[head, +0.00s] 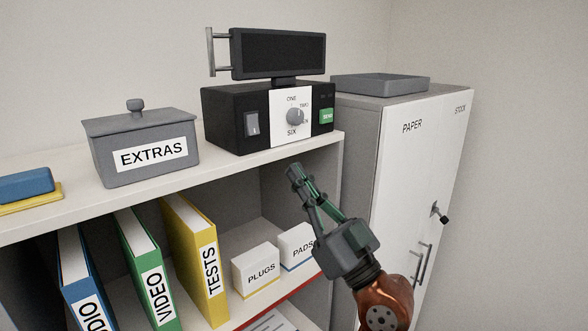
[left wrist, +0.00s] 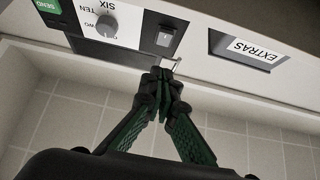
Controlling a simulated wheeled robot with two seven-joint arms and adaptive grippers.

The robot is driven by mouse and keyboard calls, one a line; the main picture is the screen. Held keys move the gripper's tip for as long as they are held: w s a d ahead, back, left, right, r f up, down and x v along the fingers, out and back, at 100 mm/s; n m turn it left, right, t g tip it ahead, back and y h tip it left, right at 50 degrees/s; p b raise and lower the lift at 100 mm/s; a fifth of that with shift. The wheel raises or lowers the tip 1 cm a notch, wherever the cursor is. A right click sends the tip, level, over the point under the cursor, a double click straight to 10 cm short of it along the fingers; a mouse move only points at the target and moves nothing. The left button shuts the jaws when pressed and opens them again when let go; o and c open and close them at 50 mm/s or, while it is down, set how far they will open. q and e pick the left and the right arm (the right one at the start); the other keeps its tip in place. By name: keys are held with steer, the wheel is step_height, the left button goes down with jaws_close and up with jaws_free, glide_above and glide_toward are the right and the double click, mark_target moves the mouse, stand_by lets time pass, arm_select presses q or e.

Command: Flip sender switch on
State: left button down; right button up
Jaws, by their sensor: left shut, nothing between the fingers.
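The sender is a black box (head: 225,105) on the top shelf, with a screen (head: 278,54) above it. Its rocker switch (head: 251,124) is on the left of the front face and also shows in the left wrist view (left wrist: 167,37). I cannot tell its position for sure. A grey dial (head: 295,116) sits on a white panel, with a green SEND button (head: 327,116) to its right. My left gripper (head: 294,170) is shut and empty, below and in front of the sender, apart from the switch. In the left wrist view its fingertips (left wrist: 163,77) are together. My right gripper is not in view.
A grey EXTRAS box (head: 110,158) stands left of the sender on the shelf (head: 50,205). Binders, including a yellow one (head: 201,250), and small boxes (head: 256,262) fill the shelf below. A white PAPER cabinet (head: 400,165) stands at right, with a grey tray (head: 380,85) on top.

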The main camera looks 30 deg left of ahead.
mark_target(254, 126)
arm_select(q)
steer(key=p+x, duration=0.1)
steer(key=x, duration=0.2)
steer(key=f+p+x, duration=0.1)
steer(key=p+x, duration=0.1)
steer(key=x, duration=0.1)
steer(key=a+p+x, duration=0.1)
steer(key=x, duration=0.3)
steer(key=shift+w+f+p, duration=0.15)
steer(key=shift+f+p, duration=0.15)
steer(key=shift+p, duration=0.05)
steer(key=shift+w+a+f, duration=0.15)
steer(key=shift+w+a, duration=0.05)
steer(key=shift+a, duration=0.3)
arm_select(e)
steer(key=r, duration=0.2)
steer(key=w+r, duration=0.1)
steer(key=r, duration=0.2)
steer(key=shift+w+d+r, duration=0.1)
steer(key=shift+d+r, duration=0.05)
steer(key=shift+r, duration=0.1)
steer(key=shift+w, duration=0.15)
